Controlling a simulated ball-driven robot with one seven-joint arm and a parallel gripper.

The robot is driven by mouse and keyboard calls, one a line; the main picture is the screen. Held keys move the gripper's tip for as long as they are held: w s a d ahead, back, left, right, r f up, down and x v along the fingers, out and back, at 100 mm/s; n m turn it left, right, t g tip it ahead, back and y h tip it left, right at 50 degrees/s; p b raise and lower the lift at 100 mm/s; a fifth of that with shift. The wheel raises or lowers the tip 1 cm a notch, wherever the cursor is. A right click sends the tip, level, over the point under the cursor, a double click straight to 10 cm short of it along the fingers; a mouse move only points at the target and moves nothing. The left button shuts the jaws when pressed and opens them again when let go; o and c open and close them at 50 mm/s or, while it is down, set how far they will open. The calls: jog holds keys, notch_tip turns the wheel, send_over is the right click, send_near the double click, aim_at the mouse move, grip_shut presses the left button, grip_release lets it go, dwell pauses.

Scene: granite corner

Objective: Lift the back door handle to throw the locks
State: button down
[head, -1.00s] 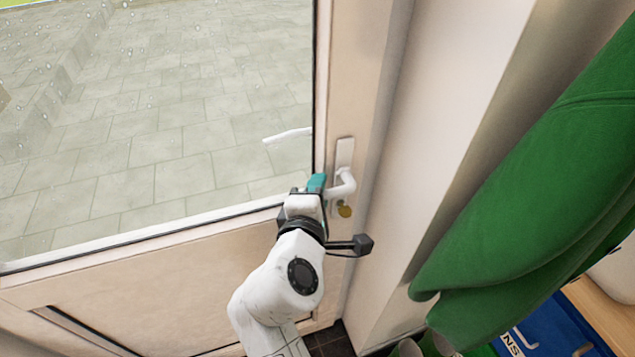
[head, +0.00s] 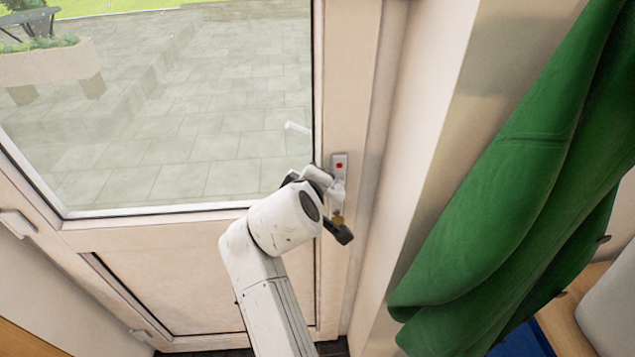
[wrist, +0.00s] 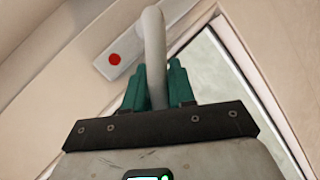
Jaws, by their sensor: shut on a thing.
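The white door handle (wrist: 154,50) shows in the wrist view, its lever running down between the two teal fingers of my gripper (wrist: 157,82). The fingers are shut on the lever from both sides. Its back plate (head: 339,167), with a red mark near its upper end, is on the door's right stile in the head view. My wrist hides the fingers and most of the lever there, so the lever's exact angle is hard to tell. The door (head: 190,235) looks closed in its frame.
A brass key or lock piece (head: 338,218) sits below the handle plate. The glass pane (head: 170,130) is left of the handle, and an outside handle (head: 297,127) shows through it. A green coat (head: 500,190) hangs close on the right.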

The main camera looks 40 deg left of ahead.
jog(key=shift+w+d+r, duration=0.1)
jog(key=shift+w+r, duration=0.05)
jog(key=shift+w, duration=0.05)
jog(key=c, duration=1)
grip_release()
jog(key=shift+c, duration=0.2)
jog(key=shift+s, duration=0.1)
jog(key=b+v, duration=0.1)
jog(key=v, duration=0.9)
jog(key=shift+s+d, duration=0.15)
jog(key=shift+s, duration=0.1)
